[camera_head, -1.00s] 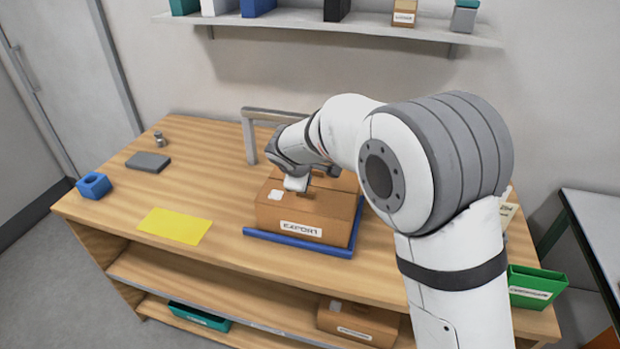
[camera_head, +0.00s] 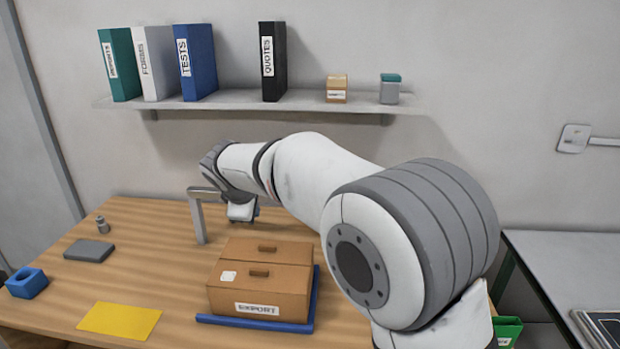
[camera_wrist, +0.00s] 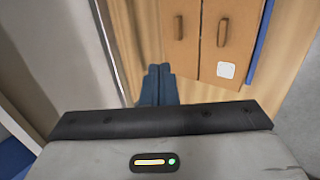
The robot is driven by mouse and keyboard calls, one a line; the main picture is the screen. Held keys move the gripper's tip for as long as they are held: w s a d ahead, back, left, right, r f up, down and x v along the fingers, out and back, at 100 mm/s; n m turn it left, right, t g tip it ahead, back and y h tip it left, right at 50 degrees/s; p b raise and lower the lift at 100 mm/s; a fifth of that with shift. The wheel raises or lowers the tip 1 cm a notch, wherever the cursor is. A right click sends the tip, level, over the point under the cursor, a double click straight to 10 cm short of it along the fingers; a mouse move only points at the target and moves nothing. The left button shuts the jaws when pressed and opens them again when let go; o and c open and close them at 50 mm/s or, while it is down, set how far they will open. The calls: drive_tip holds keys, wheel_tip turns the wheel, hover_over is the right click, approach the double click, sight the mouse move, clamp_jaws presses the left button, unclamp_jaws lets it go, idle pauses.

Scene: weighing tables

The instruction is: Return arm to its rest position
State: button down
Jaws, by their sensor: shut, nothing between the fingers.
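My arm reaches from the right over the wooden table in the head view. My gripper (camera_head: 243,218) is raised behind the brown EXPORT box and apart from it. In the wrist view the fingers of my gripper (camera_wrist: 158,84) are together with nothing between them. The EXPORT box (camera_head: 258,290) is closed, with two small handles and a white label on top, and sits on a blue tray (camera_head: 250,324). The box also shows in the wrist view (camera_wrist: 200,45), beyond the fingers and to the right.
A grey frame (camera_head: 198,218) stands at the table's back, close to my gripper. A wall shelf (camera_head: 240,101) with binders is above. A second table (camera_head: 570,260) is right.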

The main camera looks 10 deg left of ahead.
drive_tip(key=s+d+r+m+g+h, duration=0.1)
drive_tip(key=s+d+m, duration=0.25)
drive_tip(key=d, duration=0.75)
drive_tip(key=s+d+r+m+g, duration=0.15)
drive_tip(key=d+m, duration=0.25)
drive_tip(key=d, duration=0.8)
drive_tip(key=s+d+f+m, duration=0.3)
drive_tip(key=s+d+m, duration=0.2)
drive_tip(key=s+d, duration=0.3)
drive_tip(key=s+d+f+m+g, duration=0.1)
drive_tip(key=s+d+f+m, duration=0.2)
drive_tip(key=s, duration=1)
drive_tip(key=d+m, duration=0.3)
drive_tip(key=d, duration=0.2)
drive_tip(key=shift+s+d+f, duration=0.4)
